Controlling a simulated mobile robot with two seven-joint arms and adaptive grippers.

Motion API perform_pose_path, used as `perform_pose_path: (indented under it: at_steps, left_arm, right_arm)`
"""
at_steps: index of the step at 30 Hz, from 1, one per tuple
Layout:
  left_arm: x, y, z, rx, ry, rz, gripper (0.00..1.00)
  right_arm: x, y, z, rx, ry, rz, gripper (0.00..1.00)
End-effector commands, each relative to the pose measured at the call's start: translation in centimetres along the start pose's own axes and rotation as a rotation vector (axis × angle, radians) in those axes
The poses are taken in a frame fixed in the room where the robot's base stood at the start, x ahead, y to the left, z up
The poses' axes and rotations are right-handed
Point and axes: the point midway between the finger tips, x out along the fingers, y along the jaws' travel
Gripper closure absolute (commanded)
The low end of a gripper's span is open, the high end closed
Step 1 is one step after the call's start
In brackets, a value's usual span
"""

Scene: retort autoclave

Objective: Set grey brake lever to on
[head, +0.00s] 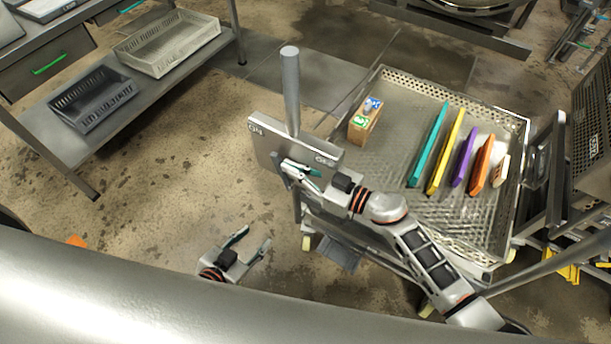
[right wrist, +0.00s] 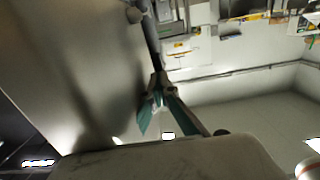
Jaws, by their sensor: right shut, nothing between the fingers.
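The grey brake lever (head: 291,85) is a thick round bar standing up at the near left corner of the trolley, above a grey plate (head: 268,145). The plate has a small label near each end, too small to read surely. The lever stands between the labels, at about the plate's middle. My right gripper (head: 302,172) is shut and empty at the plate's near face, below the lever's bar; I cannot tell if it touches. Its teal-padded fingers also show in the right wrist view (right wrist: 170,118). My left gripper (head: 256,238) is open and empty, low over the floor.
The trolley's perforated tray (head: 395,90) holds a small box (head: 364,122) and several coloured slabs (head: 445,150). My right arm crosses its near side. A shelf table (head: 150,85) with two baskets stands at left. The floor between is clear.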

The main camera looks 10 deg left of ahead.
Motion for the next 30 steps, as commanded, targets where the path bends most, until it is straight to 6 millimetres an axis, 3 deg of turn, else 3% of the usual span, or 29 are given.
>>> perform_pose_path:
  at_steps: [3, 9, 30]
  left_arm:
    - [-0.6, -0.2, -1.4, 0.002, 0.008, -0.002, 0.60]
    - [-1.0, -0.4, -2.3, 0.004, 0.015, -0.004, 0.60]
    - [-1.1, -0.4, -2.2, 0.005, 0.008, -0.003, 0.60]
  right_arm:
    - [0.8, 0.0, -0.5, -0.002, 0.000, -0.001, 1.00]
    - [1.8, 0.0, -0.4, -0.001, 0.000, 0.000, 1.00]
    - [2.5, 0.0, -0.2, -0.002, 0.000, 0.000, 1.00]
